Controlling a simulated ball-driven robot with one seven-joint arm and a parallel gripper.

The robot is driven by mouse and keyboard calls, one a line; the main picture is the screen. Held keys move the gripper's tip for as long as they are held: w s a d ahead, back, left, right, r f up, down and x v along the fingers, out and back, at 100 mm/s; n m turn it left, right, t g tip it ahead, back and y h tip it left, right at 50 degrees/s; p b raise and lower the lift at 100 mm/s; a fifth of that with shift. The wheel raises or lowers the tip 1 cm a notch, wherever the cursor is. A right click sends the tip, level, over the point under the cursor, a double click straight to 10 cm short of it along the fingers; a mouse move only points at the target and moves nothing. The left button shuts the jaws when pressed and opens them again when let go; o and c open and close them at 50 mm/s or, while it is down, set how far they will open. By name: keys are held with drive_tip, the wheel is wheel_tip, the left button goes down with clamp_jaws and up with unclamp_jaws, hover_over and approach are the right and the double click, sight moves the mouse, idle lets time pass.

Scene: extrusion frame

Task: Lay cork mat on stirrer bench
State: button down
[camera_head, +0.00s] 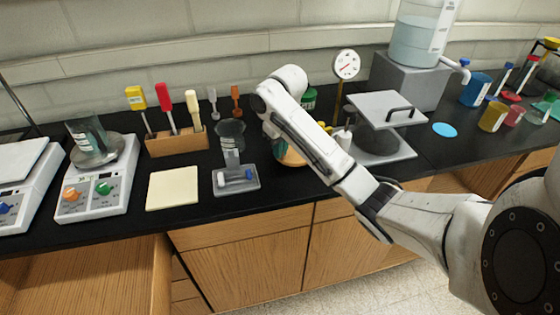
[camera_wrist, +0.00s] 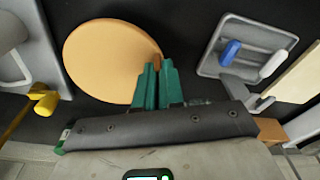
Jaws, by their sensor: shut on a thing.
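The cork mat (camera_wrist: 105,55) is a flat, round, tan-orange disc in the wrist view. My gripper (camera_wrist: 157,70) has green fingers shut on the disc's near right edge. I cannot tell whether the mat touches the surface below. The black bench (camera_head: 130,222) runs along the wall. On its left part stands a white stirrer (camera_head: 95,190) with orange and green knobs, carrying a glass beaker (camera_head: 87,135).
A cream square pad (camera_head: 172,188) lies right of the stirrer. A wooden rack (camera_head: 177,142) stands behind. A grey lidded press (camera_head: 382,140) and a blue disc (camera_head: 445,130) are to the right.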

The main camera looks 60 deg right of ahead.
drive_tip(key=shift+w+d+f+b, duration=0.2)
drive_tip(key=shift+f+b, duration=0.1)
drive_tip(key=shift+f, duration=0.15)
drive_tip(key=shift+s+f+p, duration=0.1)
drive_tip(key=shift+f+p, duration=0.25)
drive_tip(key=shift+f, duration=0.95)
drive_tip(key=shift+f, duration=0.15)
drive_tip(key=c, duration=1.3)
unclamp_jaws()
drive_tip(key=shift+o, duration=0.2)
